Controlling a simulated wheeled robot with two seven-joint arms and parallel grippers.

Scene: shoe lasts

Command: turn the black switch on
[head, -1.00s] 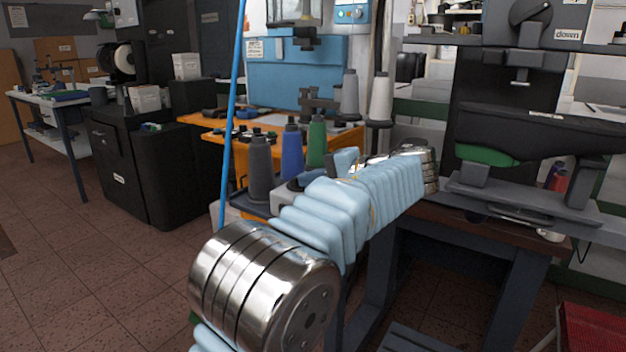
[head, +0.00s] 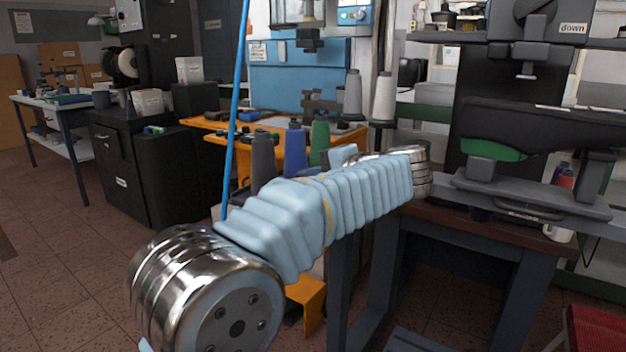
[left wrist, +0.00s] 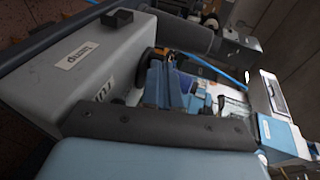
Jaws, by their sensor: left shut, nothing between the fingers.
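A dark round knob (head: 534,8) shows on the black machine at the top right of the head view, cut off by the frame edge. It may be the black switch; its on or off state cannot be read. My left arm crosses the middle of the head view, and its hand is mostly hidden behind the arm. In the left wrist view my left gripper (left wrist: 168,86) appears shut and empty, above a dark bar and light-blue housing. It shows no contact with a switch. My right gripper is not in view.
The black machine (head: 530,125) carries a "down" label and stands on a brown-topped bench (head: 480,222). Thread spools (head: 318,140) stand on an orange table behind my arm. A grey labelled box (left wrist: 75,75) fills the wrist view's left side. Tiled floor is clear at left.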

